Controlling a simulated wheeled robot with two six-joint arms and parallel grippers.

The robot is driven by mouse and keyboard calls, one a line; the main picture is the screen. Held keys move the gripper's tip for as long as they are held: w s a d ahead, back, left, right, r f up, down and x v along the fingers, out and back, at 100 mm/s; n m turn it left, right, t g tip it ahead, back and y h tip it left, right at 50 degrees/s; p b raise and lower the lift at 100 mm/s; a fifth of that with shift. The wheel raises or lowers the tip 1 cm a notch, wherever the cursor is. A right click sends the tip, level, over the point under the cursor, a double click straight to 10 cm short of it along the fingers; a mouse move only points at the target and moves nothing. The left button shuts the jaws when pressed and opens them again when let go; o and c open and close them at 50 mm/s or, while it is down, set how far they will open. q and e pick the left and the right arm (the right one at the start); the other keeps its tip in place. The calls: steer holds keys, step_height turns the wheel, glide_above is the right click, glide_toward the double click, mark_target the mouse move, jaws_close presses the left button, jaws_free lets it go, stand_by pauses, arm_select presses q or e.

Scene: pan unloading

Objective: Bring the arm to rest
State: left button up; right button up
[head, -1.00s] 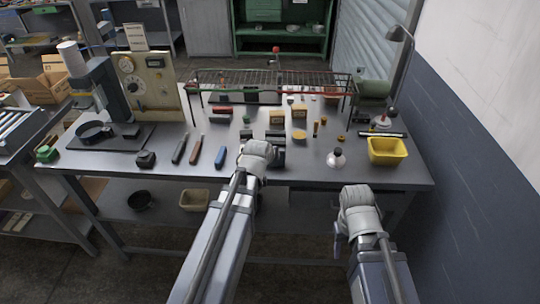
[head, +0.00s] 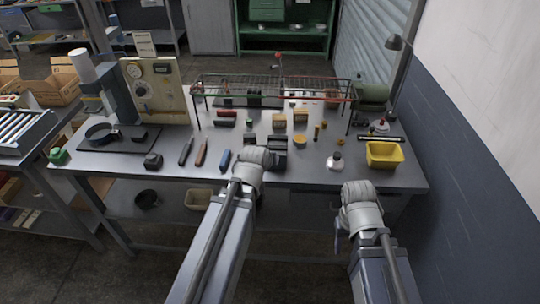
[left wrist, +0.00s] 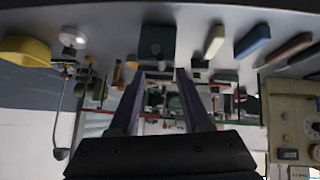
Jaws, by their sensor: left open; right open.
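My left arm reaches in from the bottom middle of the head view, its wrist at the table's front edge; its fingers are hidden there. In the left wrist view my left gripper (left wrist: 160,73) is open. Its two dark fingers stand apart with nothing held between them. A dark block (left wrist: 157,40) shows beyond the fingertips. My right gripper (head: 360,202) is at the end of the right arm, in front of the table's front edge. It is open, though its fingertips are mostly hidden, and I see nothing held in it.
A wall (head: 480,130) stands at right. Floor in front is clear.

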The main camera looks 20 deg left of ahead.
stand_by(0.4)
arm_select(q)
steer(key=s+d+f+m+g, duration=0.3)
steer(key=s+d+g, duration=0.1)
steer(key=s+d, duration=0.5)
steer(key=s+d+f+m+g, duration=0.3)
steer(key=s+d+m+g, duration=0.1)
steer(key=s+d, duration=0.5)
steer(key=shift+s+f+m+g, duration=0.3)
steer(key=shift+s+g, duration=0.15)
steer(key=shift+g, duration=0.35)
